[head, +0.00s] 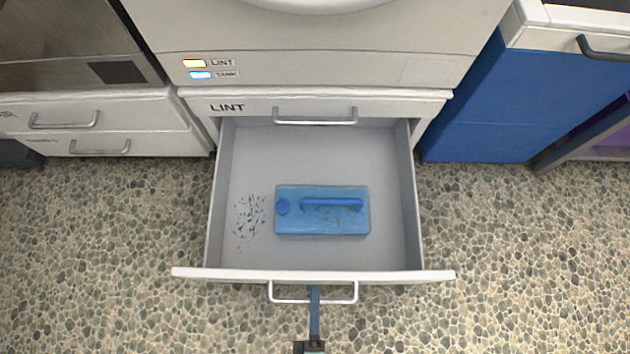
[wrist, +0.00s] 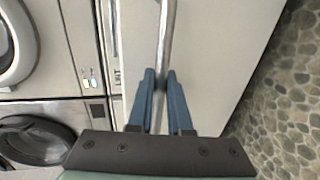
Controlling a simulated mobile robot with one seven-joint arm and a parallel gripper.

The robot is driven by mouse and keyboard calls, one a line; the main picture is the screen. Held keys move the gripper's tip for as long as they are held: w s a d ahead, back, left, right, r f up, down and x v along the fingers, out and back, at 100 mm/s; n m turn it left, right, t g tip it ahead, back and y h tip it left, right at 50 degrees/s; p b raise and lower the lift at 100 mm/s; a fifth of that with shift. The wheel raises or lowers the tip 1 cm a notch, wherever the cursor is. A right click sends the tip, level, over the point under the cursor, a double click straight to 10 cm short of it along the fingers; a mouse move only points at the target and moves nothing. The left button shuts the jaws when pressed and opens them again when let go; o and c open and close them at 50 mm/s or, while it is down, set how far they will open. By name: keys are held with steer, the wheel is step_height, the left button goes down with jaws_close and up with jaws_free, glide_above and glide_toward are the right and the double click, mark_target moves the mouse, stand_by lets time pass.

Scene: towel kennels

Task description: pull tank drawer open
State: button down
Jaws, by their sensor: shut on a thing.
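The tank drawer (head: 220,274) stands far open below the closed LINT drawer in the head view. Inside it lies a flat blue tank (head: 290,222) with a raised blue handle and a round cap. The drawer's bar handle (head: 340,301) is on its front; it also shows in the wrist view (wrist: 167,30) as a metal bar in front of the pale drawer front. My gripper (head: 314,291) is shut on this handle, near its middle. In the wrist view the two blue fingers of my gripper (wrist: 160,76) close around the bar.
The LINT drawer (head: 230,106) has its own bar handle (head: 315,122). Indicator labels LINT and TANK (head: 208,69) are above it. Closed drawers (head: 90,110) are at left, a blue cabinet (head: 500,120) at right. Pebbled floor (head: 520,250) is clear on both sides.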

steer(key=shift+s, duration=0.4)
steer(key=c, duration=0.8)
jaws_free()
steer(key=shift+c, duration=0.2)
steer(key=shift+s, duration=0.1)
steer(key=p+v, duration=0.2)
steer(key=v, duration=1)
steer(key=shift+s, duration=0.4)
